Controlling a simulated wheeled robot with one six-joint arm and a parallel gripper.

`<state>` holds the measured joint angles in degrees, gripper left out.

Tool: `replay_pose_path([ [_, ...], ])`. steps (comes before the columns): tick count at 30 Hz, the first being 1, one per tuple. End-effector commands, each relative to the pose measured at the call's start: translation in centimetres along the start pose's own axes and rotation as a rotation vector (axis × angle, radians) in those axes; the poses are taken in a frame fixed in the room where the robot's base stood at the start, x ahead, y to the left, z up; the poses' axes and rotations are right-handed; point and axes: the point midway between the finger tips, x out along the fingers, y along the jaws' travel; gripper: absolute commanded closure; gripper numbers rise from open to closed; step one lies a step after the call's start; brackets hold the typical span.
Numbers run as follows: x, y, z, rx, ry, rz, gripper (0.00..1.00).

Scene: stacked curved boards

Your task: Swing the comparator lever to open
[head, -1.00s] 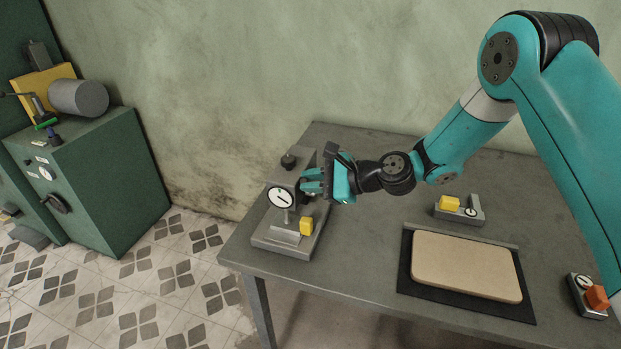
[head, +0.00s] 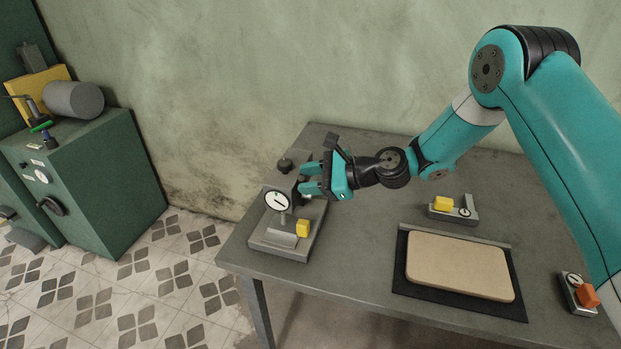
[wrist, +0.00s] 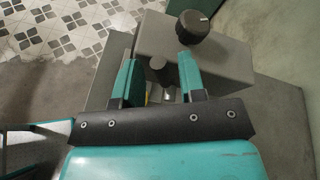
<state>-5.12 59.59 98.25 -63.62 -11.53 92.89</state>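The comparator (head: 285,240) stands on the left part of the table, with a round white dial (head: 277,201) and a yellow block (head: 303,228) at its base. My gripper (head: 309,179) is at the upper right side of the comparator, its teal fingers apart. In the wrist view my gripper (wrist: 158,72) shows a clear gap on both sides of a dark cylindrical knob (wrist: 157,65), which looks like the lever's end. The fingers do not appear to press on it. A black ridged knob (wrist: 193,26) sits on the grey comparator body (wrist: 225,62). The lever's pivot is hidden.
A beige board stack (head: 458,266) lies on a black mat (head: 408,285) at the table's middle right. A small grey fixture (head: 466,203) with a yellow block stands behind it. A device with an orange block (head: 588,296) is at the right. Bare table lies between comparator and mat.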

Motion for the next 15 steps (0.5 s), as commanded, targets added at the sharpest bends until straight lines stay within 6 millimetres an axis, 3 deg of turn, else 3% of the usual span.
replay_pose_path([
  [10, -0.2, -0.1, 0.0, -0.002, 0.0, -0.001, 0.58],
  [15, -2.3, -0.1, -0.2, -0.002, 0.0, -0.004, 0.58],
])
